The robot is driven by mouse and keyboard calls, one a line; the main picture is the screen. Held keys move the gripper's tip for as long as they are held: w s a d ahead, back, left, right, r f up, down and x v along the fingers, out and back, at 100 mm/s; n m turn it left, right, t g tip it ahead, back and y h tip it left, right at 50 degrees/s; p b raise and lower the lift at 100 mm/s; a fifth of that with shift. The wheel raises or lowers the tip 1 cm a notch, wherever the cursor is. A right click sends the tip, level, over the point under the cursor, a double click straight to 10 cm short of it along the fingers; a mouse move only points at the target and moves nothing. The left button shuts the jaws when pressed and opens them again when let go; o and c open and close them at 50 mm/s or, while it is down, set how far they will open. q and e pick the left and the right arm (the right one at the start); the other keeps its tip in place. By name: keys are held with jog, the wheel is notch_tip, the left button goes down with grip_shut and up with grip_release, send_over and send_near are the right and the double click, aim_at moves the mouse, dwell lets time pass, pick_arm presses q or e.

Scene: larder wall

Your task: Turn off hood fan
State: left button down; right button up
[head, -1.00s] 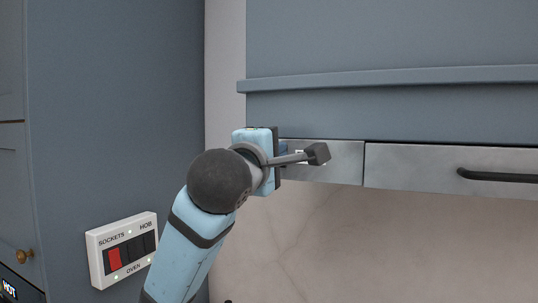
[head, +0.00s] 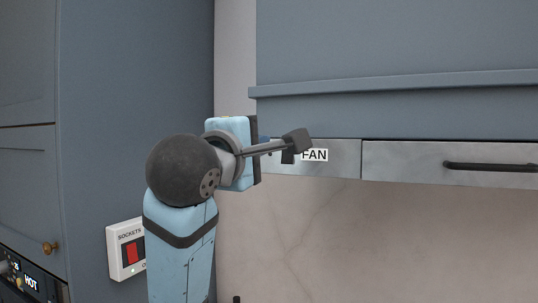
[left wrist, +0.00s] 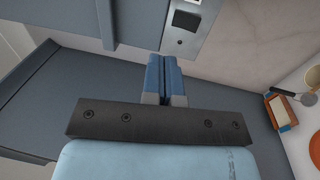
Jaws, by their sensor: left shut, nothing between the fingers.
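The steel hood front (head: 342,157) runs under the blue-grey hood, with a "FAN" label (head: 315,155) on its left part. A black piece just left of the label, perhaps the fan switch (head: 288,157), is partly covered by a dark block on my arm. In the left wrist view the steel strip (left wrist: 205,30) carries a dark square (left wrist: 186,20) and a small round dot.
A white box labelled "SOCKETS" (head: 115,262) with a red rocker is on the side panel at lower left, partly behind my arm. An appliance display reads "HOT" (head: 32,283). A black bar handle (head: 490,167) sticks out at right. The space below the hood is open.

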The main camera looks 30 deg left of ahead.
pick_arm(q)
jog(key=s, duration=0.3)
jog(key=shift+s+r, duration=0.1)
jog(key=shift+r, duration=0.1)
jog(key=shift+s+d, duration=0.1)
